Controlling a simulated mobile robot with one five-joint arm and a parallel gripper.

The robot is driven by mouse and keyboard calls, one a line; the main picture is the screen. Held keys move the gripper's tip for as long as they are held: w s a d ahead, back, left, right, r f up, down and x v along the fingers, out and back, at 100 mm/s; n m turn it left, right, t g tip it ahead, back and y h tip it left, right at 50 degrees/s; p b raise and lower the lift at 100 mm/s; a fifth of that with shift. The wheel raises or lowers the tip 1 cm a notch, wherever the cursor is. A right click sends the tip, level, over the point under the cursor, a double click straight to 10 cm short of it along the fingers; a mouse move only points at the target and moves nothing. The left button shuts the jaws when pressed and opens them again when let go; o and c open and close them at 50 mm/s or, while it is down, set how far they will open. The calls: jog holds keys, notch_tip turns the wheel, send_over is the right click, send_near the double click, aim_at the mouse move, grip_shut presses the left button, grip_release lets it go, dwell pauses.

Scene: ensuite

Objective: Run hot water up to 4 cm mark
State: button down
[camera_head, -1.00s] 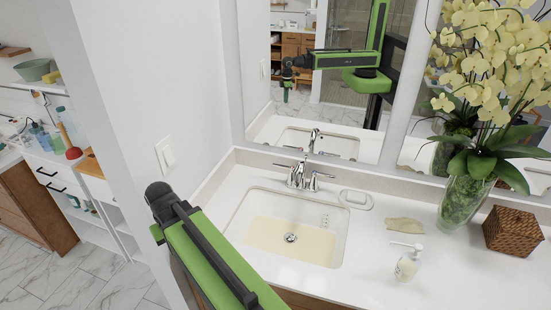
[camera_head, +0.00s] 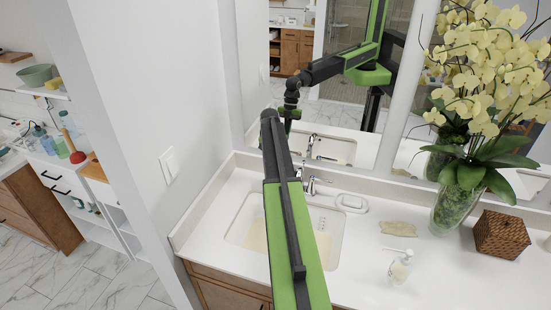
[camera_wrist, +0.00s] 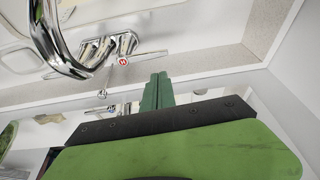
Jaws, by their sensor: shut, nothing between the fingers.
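The sink (camera_head: 330,225) is a white basin with a beige area at its bottom; my arm covers its middle, including the drain. I cannot tell whether the beige area is water. The chrome faucet (camera_head: 311,181) stands behind it, partly hidden by my arm. The wrist view shows its curved spout (camera_wrist: 58,42) and a handle with a red H mark (camera_wrist: 122,61), its lever pointing right. My gripper (camera_wrist: 158,78) is shut and empty, its green fingertips just below that lever in the picture, with a small apparent gap. No water stream is visible.
A soap dispenser (camera_head: 400,267), a soap dish (camera_head: 352,202), a flower vase (camera_head: 455,208) and a woven box (camera_head: 502,234) stand on the counter to the right. A wall (camera_head: 150,130) closes the left side. The mirror (camera_head: 340,150) rises behind the faucet.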

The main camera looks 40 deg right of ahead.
jog(key=b+x, duration=0.6)
jog(key=x, duration=0.2)
